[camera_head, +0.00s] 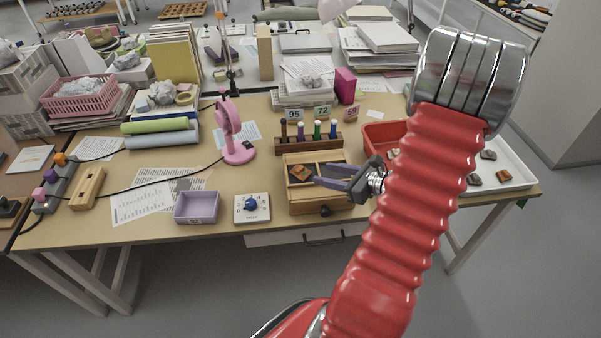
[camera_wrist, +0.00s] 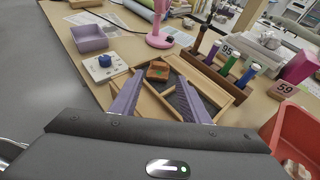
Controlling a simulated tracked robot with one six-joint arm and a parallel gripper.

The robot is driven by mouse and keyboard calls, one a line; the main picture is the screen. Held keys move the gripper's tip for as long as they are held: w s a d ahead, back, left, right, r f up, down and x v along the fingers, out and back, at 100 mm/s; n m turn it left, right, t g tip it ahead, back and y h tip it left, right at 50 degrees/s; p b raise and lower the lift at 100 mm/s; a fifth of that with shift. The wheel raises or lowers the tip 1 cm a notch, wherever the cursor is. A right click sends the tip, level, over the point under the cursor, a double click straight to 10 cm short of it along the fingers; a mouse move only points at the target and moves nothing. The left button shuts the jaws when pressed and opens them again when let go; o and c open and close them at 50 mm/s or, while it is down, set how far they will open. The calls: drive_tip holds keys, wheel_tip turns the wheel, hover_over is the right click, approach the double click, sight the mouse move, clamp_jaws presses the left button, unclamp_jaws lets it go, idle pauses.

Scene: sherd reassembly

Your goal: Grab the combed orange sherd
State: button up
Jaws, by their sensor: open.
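An orange-brown sherd (camera_head: 300,173) lies in the open wooden box (camera_head: 303,207); combing on it is too small to make out. In the wrist view the sherd (camera_wrist: 158,70) shows a small greenish mark and lies just beyond and between my fingertips. My gripper (camera_head: 320,175) is open and empty, its purple fingers reaching over the box from the right. In the wrist view my gripper (camera_wrist: 160,79) has its two fingers spread wide on either side. Another orange-brown sherd (camera_head: 503,176) lies in the white tray at right.
A rack of coloured-top tools (camera_head: 308,146) stands just behind the box. A dial box (camera_head: 252,208) and a purple tray (camera_head: 197,207) sit to its left.

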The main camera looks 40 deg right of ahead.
sight(301, 169)
drive_tip(key=shift+x, duration=2.2)
drive_tip(key=shift+x, duration=2.6)
drive_tip(key=shift+s+f, duration=0.1)
drive_tip(key=shift+f, duration=0.05)
drive_tip(key=shift+c, duration=0.3)
drive_tip(key=c, duration=0.7)
drive_tip(key=shift+o, duration=0.2)
wheel_tip(301, 169, up, 10)
